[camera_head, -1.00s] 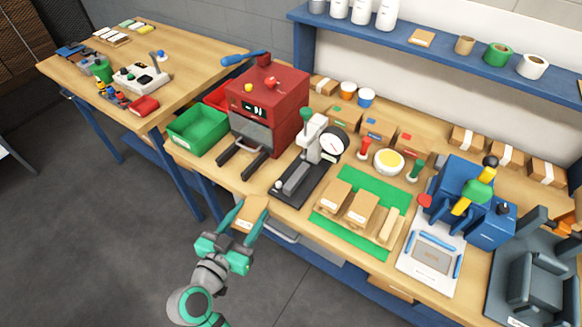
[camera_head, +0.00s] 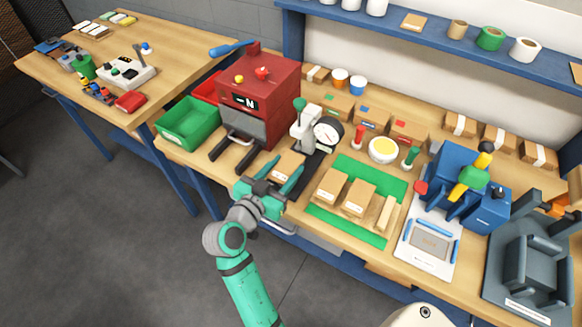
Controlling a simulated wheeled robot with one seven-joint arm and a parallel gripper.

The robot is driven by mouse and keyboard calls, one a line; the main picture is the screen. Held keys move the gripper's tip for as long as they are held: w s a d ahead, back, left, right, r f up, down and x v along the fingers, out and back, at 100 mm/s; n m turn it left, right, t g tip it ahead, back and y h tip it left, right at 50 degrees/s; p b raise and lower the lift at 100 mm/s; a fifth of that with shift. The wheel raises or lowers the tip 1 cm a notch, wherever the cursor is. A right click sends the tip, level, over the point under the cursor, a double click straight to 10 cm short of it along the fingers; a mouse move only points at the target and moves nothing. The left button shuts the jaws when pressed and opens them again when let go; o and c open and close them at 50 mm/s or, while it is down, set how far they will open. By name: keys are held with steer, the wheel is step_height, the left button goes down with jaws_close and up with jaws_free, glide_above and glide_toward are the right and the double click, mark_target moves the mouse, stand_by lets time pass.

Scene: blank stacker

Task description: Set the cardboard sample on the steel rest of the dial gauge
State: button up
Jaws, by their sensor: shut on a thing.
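The dial gauge (camera_head: 326,134) stands on the bench in the head view, with a white round dial on a dark base. Its steel rest is hidden behind my gripper and the sample. My gripper (camera_head: 284,172) is shut on the cardboard sample (camera_head: 287,163), a flat brown piece between its two green fingers. The sample is over the front part of the gauge's base. I cannot tell whether it touches the rest.
A red machine (camera_head: 262,95) with dark forks stands to the left of the gauge, and a green bin (camera_head: 188,124) beyond it. A green mat (camera_head: 317,213) with several cardboard pieces lies to the right. A blue press (camera_head: 458,185) stands farther right.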

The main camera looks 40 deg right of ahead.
mark_target(288, 164)
steer(key=x, duration=0.3)
steer(key=shift+w+d+r, duration=0.1)
steer(key=shift+d+r, duration=0.05)
steer(key=shift+r, duration=0.1)
steer(key=shift+f, duration=1.75)
steer(key=shift+f, duration=0.15)
steer(key=o, duration=1)
steer(key=v, duration=1.2)
steer(key=shift+w+r, duration=0.1)
steer(key=shift+r, duration=0.1)
